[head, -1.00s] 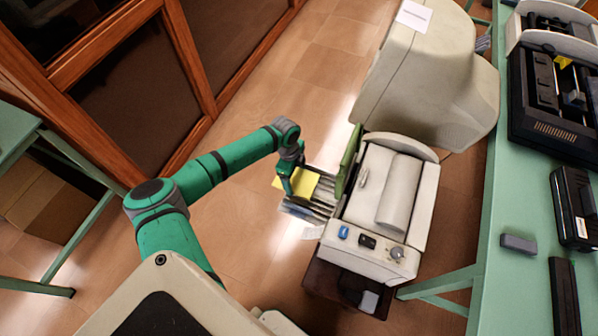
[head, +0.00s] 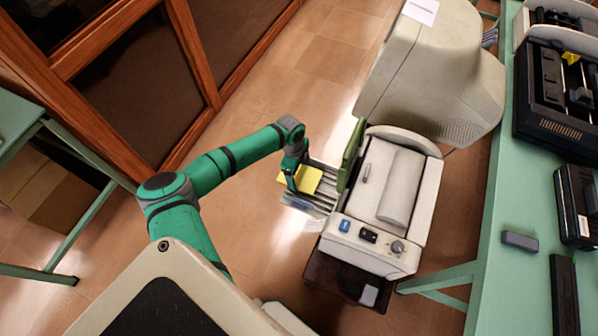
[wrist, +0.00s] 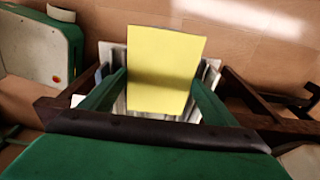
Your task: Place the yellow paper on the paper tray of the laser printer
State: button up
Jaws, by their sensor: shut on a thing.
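The yellow paper (head: 306,180) is held by my gripper (head: 290,176) over the slatted paper tray (head: 322,204) on the left side of the beige laser printer (head: 388,195). In the wrist view the yellow paper (wrist: 165,68) lies between the two green fingers of my gripper (wrist: 155,98), which are shut on it. The pale tray (wrist: 112,58) shows around the paper's edges, beneath it. I cannot tell whether the paper touches the tray. The paper hides much of the tray.
A large beige machine (head: 425,70) stands behind the printer. A green table (head: 520,280) with black devices runs along the right. The printer rests on a dark stand (head: 325,278). Wooden cabinet doors (head: 130,85) are at the left. The floor between is open.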

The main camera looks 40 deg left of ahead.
jog(key=shift+f, duration=0.55)
jog(key=o, duration=1.2)
jog(key=r, duration=0.7)
jog(key=a+r, duration=0.1)
jog(key=r, duration=0.2)
jog(key=shift+s+a+r, duration=0.1)
jog(key=shift+s+r, duration=0.1)
jog(key=shift+r, duration=0.2)
